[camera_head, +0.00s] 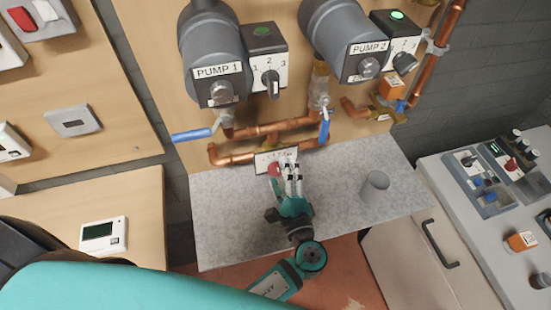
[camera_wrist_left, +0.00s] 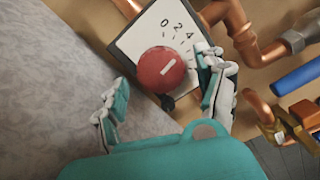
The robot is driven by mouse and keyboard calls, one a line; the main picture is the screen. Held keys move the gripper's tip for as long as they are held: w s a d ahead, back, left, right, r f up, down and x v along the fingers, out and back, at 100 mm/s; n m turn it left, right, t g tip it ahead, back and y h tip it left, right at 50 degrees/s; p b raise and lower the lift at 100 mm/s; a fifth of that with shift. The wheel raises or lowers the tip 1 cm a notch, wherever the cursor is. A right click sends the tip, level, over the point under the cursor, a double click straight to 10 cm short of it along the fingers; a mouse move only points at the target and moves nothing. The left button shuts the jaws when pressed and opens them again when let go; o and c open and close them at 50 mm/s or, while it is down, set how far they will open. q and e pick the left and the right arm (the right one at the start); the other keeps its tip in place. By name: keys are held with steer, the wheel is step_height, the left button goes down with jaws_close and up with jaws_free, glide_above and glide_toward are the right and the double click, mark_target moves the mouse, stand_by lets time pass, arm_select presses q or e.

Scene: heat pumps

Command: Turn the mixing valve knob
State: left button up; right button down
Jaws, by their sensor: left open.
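The mixing valve knob is a round red knob with a white pointer line, seen in the left wrist view (camera_wrist_left: 161,69). It sits on a white scale plate (camera_wrist_left: 170,30) with numbers. In the head view the knob (camera_head: 274,169) is partly hidden behind my left gripper. My left gripper (camera_head: 287,165) is open, with its fingers pointing at the knob. In the left wrist view the left gripper (camera_wrist_left: 166,97) has one finger left of the knob, apart from it, and the other close at its right side. I cannot tell whether that finger touches. My right gripper is not in view.
Copper pipes (camera_head: 265,130) run above the scale plate, with blue valve levers (camera_head: 193,134) nearby. Pump 1 (camera_head: 215,55) and pump 2 (camera_head: 345,40) hang above.

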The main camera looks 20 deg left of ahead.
arm_select(q)
steer(key=shift+w, duration=0.15)
steer(key=shift+r, duration=0.1)
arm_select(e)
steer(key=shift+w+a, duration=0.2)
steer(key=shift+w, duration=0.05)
arm_select(q)
steer(key=shift+c, duration=0.2)
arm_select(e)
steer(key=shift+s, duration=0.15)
arm_select(q)
steer(key=c, duration=1.1)
steer(key=n+b, duration=0.2)
steer(key=b, duration=0.1)
steer(key=shift+f, duration=0.25)
steer(key=shift+r+n+b, duration=0.25)
steer(key=shift+n+b, duration=0.25)
steer(key=shift+r, duration=0.1)
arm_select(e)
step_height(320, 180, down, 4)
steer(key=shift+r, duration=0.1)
